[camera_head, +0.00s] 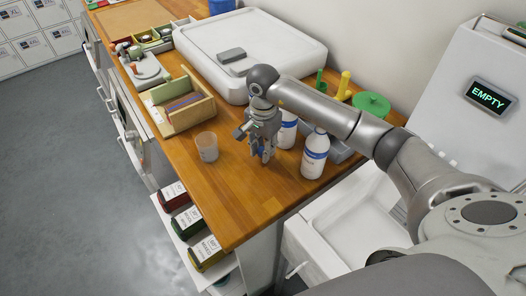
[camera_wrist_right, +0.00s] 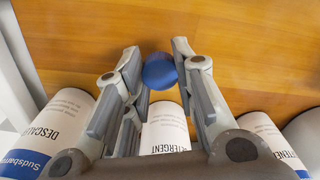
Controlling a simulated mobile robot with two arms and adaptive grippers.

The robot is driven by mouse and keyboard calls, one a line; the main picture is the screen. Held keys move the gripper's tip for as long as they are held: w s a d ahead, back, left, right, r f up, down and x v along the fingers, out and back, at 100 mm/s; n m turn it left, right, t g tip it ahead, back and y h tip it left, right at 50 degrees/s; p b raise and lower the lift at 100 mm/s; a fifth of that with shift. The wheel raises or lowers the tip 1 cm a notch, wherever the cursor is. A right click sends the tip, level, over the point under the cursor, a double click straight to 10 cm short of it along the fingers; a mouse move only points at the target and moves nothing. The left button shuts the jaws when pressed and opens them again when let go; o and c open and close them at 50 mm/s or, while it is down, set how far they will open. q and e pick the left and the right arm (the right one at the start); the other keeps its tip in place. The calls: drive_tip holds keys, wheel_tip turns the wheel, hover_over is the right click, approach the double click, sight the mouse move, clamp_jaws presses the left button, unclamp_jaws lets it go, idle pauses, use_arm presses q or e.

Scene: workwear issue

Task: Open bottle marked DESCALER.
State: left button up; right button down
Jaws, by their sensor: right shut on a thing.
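The bottle marked DESCALER (camera_wrist_right: 62,118) is at the left of the right wrist view, white with a blue band. By its place it matches the nearer white bottle (camera_head: 314,160) in the head view, upright on the wooden counter (camera_head: 235,205). Its top looks pale, with no blue cap visible there. My right gripper (camera_head: 263,156) is low over the counter, left of the bottles. In the wrist view its fingers (camera_wrist_right: 160,70) are shut on a round blue cap (camera_wrist_right: 160,71), apart from the bottles. My left gripper is out of view.
A bottle reading "TERGENT" (camera_wrist_right: 166,130) and one reading "TTENER" (camera_wrist_right: 268,135) stand beside it. A clear cup (camera_head: 207,147) and wooden box (camera_head: 184,104) are left of the gripper. The counter's near end is clear. A white basin (camera_head: 335,217) lies beyond its right edge.

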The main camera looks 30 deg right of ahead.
wheel_tip(320, 180, down, 2)
drive_tip(key=shift+s+f+p, duration=0.1)
drive_tip(key=shift+p, duration=0.45)
drive_tip(key=shift+f, duration=0.2)
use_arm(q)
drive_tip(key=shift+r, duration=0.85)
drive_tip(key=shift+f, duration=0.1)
use_arm(e)
drive_tip(key=shift+f, duration=0.1)
drive_tip(key=shift+f+b, duration=0.15)
drive_tip(key=shift+b, duration=0.15)
drive_tip(key=c, duration=1.2)
unclamp_jaws()
